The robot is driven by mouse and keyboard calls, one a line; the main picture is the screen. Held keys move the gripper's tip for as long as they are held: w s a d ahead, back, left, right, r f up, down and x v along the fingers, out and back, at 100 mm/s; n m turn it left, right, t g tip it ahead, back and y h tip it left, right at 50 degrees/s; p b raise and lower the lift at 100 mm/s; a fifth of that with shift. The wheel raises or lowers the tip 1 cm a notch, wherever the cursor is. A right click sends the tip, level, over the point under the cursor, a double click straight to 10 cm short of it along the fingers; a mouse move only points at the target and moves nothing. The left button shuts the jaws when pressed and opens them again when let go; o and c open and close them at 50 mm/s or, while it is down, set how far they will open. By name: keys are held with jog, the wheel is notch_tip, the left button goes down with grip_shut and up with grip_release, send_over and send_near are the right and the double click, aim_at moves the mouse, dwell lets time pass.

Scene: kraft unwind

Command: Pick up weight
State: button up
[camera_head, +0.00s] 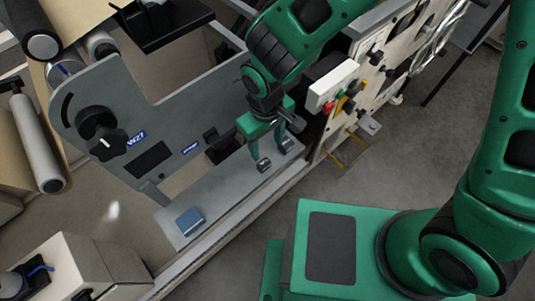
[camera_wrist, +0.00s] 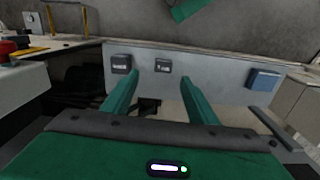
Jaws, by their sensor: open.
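Two small dark grey blocks, which look like weights, sit on a grey ledge (camera_head: 232,190). In the head view they are the nearer block (camera_head: 264,165) and the farther block (camera_head: 287,146). The wrist view shows them as a left block (camera_wrist: 121,64) and a right block (camera_wrist: 162,66). My gripper (camera_head: 268,152) is open and empty, its green fingers pointing down just by these blocks. In the wrist view my gripper (camera_wrist: 159,78) has the right block between its finger lines, and the left block just beyond the left fingertip. Contact cannot be told.
A blue block (camera_head: 190,221) lies farther along the ledge; it also shows in the wrist view (camera_wrist: 264,79). A grey upright panel with a black knob (camera_head: 101,132) borders the ledge. A control box with a red button (camera_head: 329,106) stands close to the right of my gripper.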

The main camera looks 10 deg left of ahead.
send_over(264, 162)
jog(key=f, duration=0.5)
jog(key=shift+s, duration=0.2)
jog(key=shift+w+f, duration=0.2)
jog(key=shift+f, duration=2.95)
grip_shut()
